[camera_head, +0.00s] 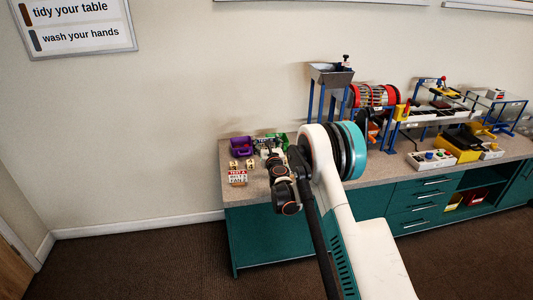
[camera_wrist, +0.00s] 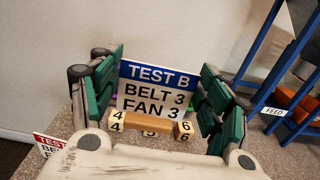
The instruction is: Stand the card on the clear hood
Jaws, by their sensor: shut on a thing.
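The blue-and-white card (camera_wrist: 157,88), marked TEST B, BELT 3, FAN 3, is upright in the wrist view, with a wooden strip (camera_wrist: 150,126) along its lower edge. My gripper (camera_wrist: 160,100) is shut on it, with green pads at its left and right edges. In the head view my gripper (camera_head: 272,163) is over the left end of the bench, and the card cannot be made out there. I cannot clearly pick out the clear hood in either view.
Numbered cubes (camera_head: 248,163) and a red-and-white TEST A card (camera_head: 237,177) are on the bench (camera_head: 225,165) near my gripper. A purple bin (camera_head: 241,145) stands behind. To the right are a grey hopper (camera_head: 331,76), a red-ended drum (camera_head: 374,96) and blue-framed machines.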

